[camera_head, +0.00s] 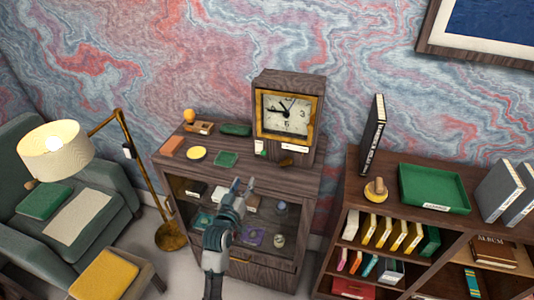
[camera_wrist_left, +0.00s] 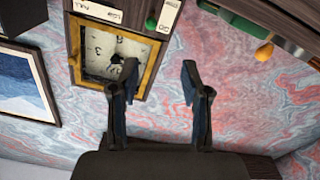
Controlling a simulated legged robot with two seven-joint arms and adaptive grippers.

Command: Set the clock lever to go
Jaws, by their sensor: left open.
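The clock (camera_head: 286,115) has a wooden case, a gold frame and a white dial, and stands on top of the cabinet. It also shows upside down in the left wrist view (camera_wrist_left: 117,52). Below its dial are a small green piece (camera_head: 262,149), a white label (camera_head: 295,148) and a dark brown piece (camera_head: 287,162). My left gripper (camera_head: 243,186) is open and empty, in front of the cabinet and below the clock. Its two fingers (camera_wrist_left: 160,72) stand apart in the left wrist view, touching nothing.
The cabinet top (camera_head: 300,178) also holds a yellow disc (camera_head: 196,153), green pieces and an orange ball (camera_head: 189,115). A lamp (camera_head: 56,150) and armchair are left. A bookshelf with a green tray (camera_head: 434,188) and an upright binder (camera_head: 373,135) is right.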

